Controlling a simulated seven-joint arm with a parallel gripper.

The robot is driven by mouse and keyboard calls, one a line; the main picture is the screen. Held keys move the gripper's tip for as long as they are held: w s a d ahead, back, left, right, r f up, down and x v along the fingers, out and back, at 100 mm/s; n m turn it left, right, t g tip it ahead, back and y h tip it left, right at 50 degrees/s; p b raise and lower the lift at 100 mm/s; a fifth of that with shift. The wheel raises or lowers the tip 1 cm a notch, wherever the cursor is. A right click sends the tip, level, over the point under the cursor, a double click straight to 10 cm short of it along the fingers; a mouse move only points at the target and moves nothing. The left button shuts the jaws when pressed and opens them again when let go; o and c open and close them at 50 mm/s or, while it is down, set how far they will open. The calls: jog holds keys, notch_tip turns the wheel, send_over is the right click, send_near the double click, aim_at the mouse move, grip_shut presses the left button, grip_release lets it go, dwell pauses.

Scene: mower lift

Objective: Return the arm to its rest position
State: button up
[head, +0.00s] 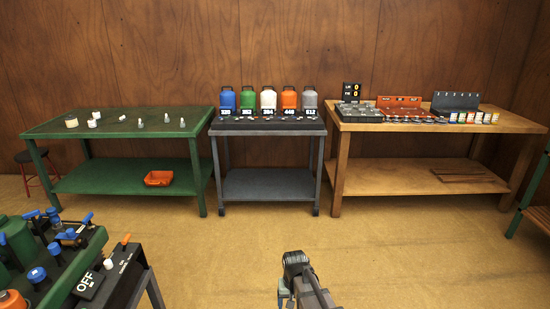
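Part of my arm (302,284) shows at the bottom centre of the head view, dark and grey, above the open floor. It is apart from all the tables and touches nothing that I can see. I cannot make out two separate fingertips on it, so I cannot tell whether my gripper is open or shut. I see no object held there. The rest of the arm is cut off by the lower edge of the picture.
A green table (120,121), a grey cart (266,126) with coloured jugs and a wooden bench (430,122) with trays and small jars stand along the back wall. A green machine with an OFF panel (88,285) is at lower left. The middle floor is clear.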

jog(key=s+d+f, duration=0.3)
jog(key=s+d, duration=0.6)
jog(key=d, duration=0.2)
jog(key=s+f+g, duration=0.3)
jog(key=s+f, duration=0.7)
jog(key=s, duration=0.4)
jog(key=s+f+g, duration=0.3)
jog(key=s+f, duration=0.7)
jog(key=s, duration=0.5)
jog(key=shift+g, duration=0.4)
jog(key=shift+s, duration=0.1)
